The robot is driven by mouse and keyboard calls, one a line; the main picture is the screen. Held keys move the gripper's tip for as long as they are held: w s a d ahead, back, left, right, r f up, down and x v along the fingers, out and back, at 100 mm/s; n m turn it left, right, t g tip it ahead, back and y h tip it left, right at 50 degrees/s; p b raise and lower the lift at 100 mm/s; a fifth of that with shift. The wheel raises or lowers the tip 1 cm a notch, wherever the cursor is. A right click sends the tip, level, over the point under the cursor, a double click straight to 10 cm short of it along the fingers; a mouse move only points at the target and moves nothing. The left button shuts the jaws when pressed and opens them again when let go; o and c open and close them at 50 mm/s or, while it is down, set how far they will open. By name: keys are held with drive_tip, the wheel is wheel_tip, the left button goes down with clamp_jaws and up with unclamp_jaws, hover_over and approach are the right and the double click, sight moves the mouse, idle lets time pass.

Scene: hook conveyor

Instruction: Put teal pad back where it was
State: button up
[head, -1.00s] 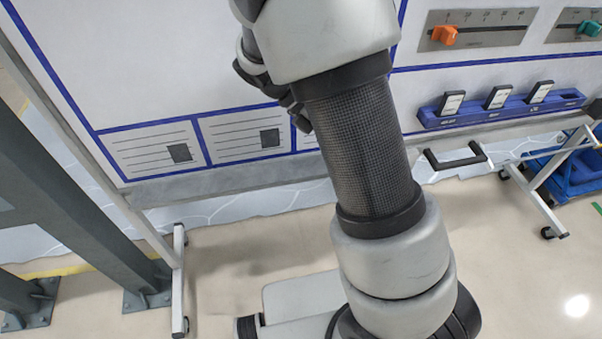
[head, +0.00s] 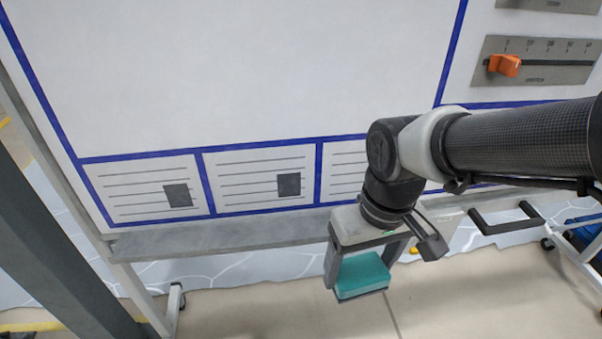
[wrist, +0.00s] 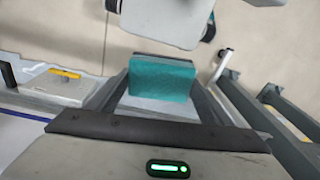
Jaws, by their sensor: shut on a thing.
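In the wrist view the teal pad (wrist: 161,78) sits between the two fingers of my gripper (wrist: 163,88). The place where the pad was before cannot be told from these frames.
Printed cards (head: 150,189) line the bottom of the board. An orange slider (head: 505,65) is at the upper right. A black handle (head: 505,217) juts out right of my gripper. A dark post (head: 60,230) stands at the left. Floor below the ledge is clear.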

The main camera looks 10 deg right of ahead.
drive_tip(key=shift+w+a+f+m+t+b, duration=0.15)
drive_tip(key=shift+a+f+m+t+b, duration=0.15)
drive_tip(key=shift+a+f+m+b, duration=0.25)
drive_tip(key=shift+w+a+r+m+h+p, duration=0.1)
drive_tip(key=shift+w+r+m+h+p, duration=0.1)
drive_tip(key=shift+m+h+p, duration=0.1)
drive_tip(key=w+p, duration=0.3)
drive_tip(key=w, duration=0.3)
drive_tip(key=w+f+p, duration=0.1)
drive_tip(key=w+p, duration=0.2)
drive_tip(key=w, duration=0.4)
drive_tip(key=w+f+p, duration=0.1)
drive_tip(key=w+p, duration=0.2)
drive_tip(key=w, duration=0.3)
drive_tip(key=shift+w+f, duration=0.15)
wheel_tip(320, 180, down, 5)
drive_tip(key=shift+w+f+b, duration=0.1)
drive_tip(key=shift+w+b, duration=0.05)
drive_tip(key=shift+b, duration=0.6)
drive_tip(key=o, duration=0.9)
drive_tip(key=shift+o, duration=0.2)
